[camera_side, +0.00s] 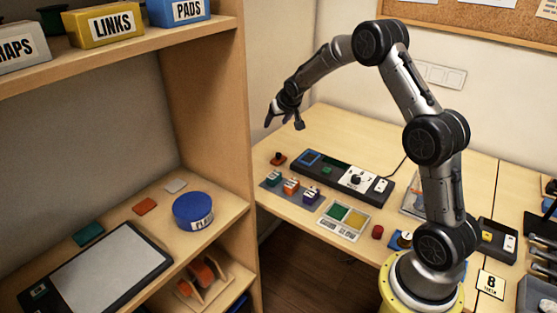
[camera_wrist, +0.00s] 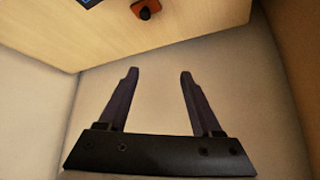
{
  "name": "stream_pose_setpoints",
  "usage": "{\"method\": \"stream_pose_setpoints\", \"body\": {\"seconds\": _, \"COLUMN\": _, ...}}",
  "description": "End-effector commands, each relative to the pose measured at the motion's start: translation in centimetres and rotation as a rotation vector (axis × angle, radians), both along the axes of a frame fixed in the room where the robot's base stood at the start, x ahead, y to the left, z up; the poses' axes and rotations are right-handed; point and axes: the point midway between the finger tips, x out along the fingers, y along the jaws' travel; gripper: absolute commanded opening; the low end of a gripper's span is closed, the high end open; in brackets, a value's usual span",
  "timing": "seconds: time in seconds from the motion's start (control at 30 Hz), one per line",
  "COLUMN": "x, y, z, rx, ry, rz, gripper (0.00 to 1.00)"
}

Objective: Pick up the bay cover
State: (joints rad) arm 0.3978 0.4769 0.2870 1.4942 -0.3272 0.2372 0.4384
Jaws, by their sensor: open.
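A small orange-red piece with a dark knob (camera_side: 278,159), which may be the bay cover, sits on the table left of the long dark console (camera_side: 330,172). It also shows at the top edge of the wrist view (camera_wrist: 146,10). The console has a blue-rimmed square bay (camera_side: 309,158) at its left end. My gripper (camera_side: 284,118) is open and empty, up in the air near the table's far left edge, apart from the piece. In the wrist view its two fingers (camera_wrist: 159,72) stand apart with only a pale surface behind them.
Teal, orange and purple blocks (camera_side: 290,186) stand on a grey strip in front of the console. A tray with green and yellow squares (camera_side: 344,219) and a red button (camera_side: 377,232) are nearer. A wooden shelf unit (camera_side: 205,100) stands at the left.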

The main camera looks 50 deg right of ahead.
Motion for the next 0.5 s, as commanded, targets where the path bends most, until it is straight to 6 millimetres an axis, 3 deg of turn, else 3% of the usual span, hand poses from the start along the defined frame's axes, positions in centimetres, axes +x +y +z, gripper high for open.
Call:
{"method": "stream_pose_setpoints", "body": {"seconds": 0.03, "x": -0.5, "y": -0.9, "z": -2.3, "rx": 0.013, "ry": 0.032, "rz": -0.017, "gripper": 0.66}}
{"method": "stream_pose_setpoints", "body": {"seconds": 0.1, "x": -1.2, "y": -1.6, "z": -4.3, "rx": 0.027, "ry": 0.063, "rz": -0.031, "gripper": 0.66}}
{"method": "stream_pose_setpoints", "body": {"seconds": 0.27, "x": -1.8, "y": -2.8, "z": -6.3, "rx": 0.038, "ry": 0.086, "rz": -0.052, "gripper": 0.66}}
{"method": "stream_pose_setpoints", "body": {"seconds": 0.5, "x": 0.0, "y": -3.9, "z": -9.9, "rx": 0.038, "ry": 0.087, "rz": -0.05, "gripper": 0.66}}
